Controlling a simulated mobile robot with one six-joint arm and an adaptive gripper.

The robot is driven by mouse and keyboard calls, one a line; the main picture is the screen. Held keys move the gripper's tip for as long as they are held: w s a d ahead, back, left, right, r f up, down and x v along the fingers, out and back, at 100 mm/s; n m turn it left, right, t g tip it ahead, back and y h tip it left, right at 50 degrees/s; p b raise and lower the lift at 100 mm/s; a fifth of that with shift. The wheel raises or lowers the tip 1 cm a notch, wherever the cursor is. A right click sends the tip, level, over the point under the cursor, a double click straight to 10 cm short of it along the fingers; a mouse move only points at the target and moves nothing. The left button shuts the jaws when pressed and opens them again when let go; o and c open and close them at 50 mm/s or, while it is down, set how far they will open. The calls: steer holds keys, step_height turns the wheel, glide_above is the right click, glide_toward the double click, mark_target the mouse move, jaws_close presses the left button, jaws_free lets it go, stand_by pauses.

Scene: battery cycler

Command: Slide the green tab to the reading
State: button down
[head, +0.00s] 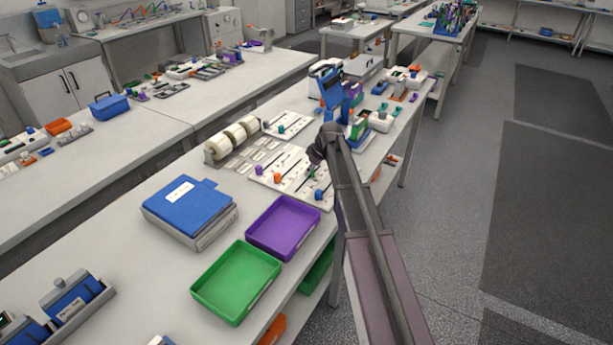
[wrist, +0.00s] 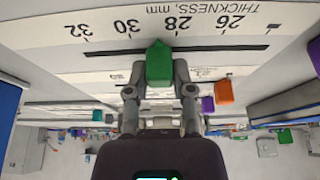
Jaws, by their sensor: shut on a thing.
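In the wrist view a green tab (wrist: 159,64) with a pointed tip sits on the dark slot of a white scale strip (wrist: 60,36) marked "THICKNESS, mm". The numbers 32, 30, 28 and 26 show upside down. The tab's tip lies between the 28 and 30 marks. My gripper (wrist: 159,78) is shut on the tab, one finger on each side. In the head view the slotted board (head: 265,176) lies on the bench under my arm, which hides part of it. The target reading is not seen.
An orange tab (wrist: 224,92) and a purple tab (wrist: 207,104) are close to the right finger. In the head view a purple tray (head: 283,227), a green tray (head: 236,282) and a blue-topped box (head: 186,205) stand nearer on the bench.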

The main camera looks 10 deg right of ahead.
mark_target(319, 167)
steer(key=w+d, duration=0.4)
steer(key=shift+w+d, duration=0.1)
steer(key=shift+w, duration=0.2)
steer(key=shift+c, duration=2.4)
jaws_free()
steer(key=shift+d, duration=0.1)
